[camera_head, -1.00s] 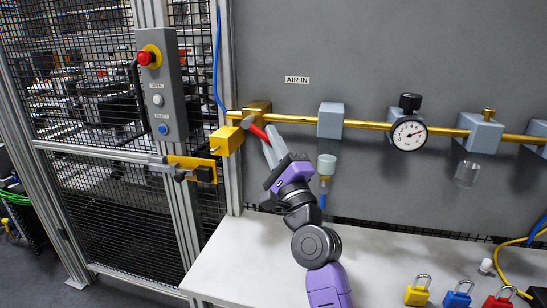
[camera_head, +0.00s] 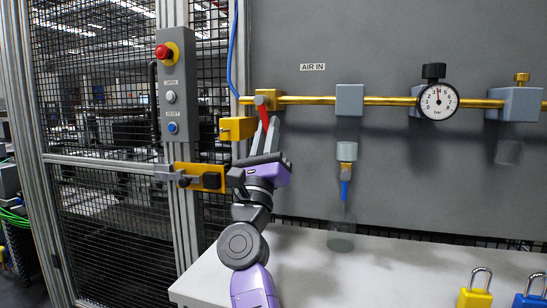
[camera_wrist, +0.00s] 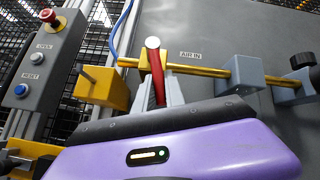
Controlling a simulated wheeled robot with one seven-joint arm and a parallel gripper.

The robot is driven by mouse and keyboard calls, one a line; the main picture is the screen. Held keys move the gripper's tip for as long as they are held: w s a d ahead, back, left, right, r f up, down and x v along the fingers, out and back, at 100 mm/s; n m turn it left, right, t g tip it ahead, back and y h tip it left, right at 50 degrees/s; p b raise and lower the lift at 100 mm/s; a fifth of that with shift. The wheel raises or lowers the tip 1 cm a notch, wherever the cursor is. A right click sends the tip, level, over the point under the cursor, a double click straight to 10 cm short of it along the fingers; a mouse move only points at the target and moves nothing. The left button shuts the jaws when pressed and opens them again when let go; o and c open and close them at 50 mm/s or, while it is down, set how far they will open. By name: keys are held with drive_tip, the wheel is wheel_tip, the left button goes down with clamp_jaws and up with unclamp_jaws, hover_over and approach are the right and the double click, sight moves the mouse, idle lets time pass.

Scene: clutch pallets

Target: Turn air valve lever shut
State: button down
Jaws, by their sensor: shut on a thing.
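The red valve lever (camera_head: 264,112) hangs steeply down from the brass valve body (camera_head: 273,94) on the horizontal brass pipe, left of the AIR IN label. My gripper (camera_head: 266,128) is shut on the lever's lower part from below. In the wrist view the red lever (camera_wrist: 157,86) stands between the two grey fingers, with a pale round end at its top. The fingers hide part of the lever.
A yellow block (camera_head: 236,128) sits close left of the lever. A round gauge (camera_head: 438,101) is on the pipe to the right, its needle near upright. A control box with a red button (camera_head: 164,52) is at left. A yellow padlock (camera_head: 474,298) lies on the white table.

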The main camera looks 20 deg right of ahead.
drive_tip(key=m+g+h+b, duration=0.1)
drive_tip(key=m+h+b, duration=0.1)
drive_tip(key=a+m+g+h+b, duration=0.1)
drive_tip(key=m+g+h+b, duration=0.1)
drive_tip(key=m, duration=0.1)
drive_tip(key=w+m+g+h+b, duration=0.1)
drive_tip(key=m+g+b, duration=0.1)
drive_tip(key=b, duration=0.1)
drive_tip(key=shift+a+f+m+h, duration=0.25)
drive_tip(key=shift+f+m+h, duration=0.05)
drive_tip(key=shift+m+h, duration=0.1)
drive_tip(key=shift+w+r, duration=0.1)
drive_tip(key=c, duration=1.4)
unclamp_jaws()
drive_tip(key=p+v, duration=0.1)
drive_tip(key=v, duration=0.7)
drive_tip(key=shift+a+r, duration=0.1)
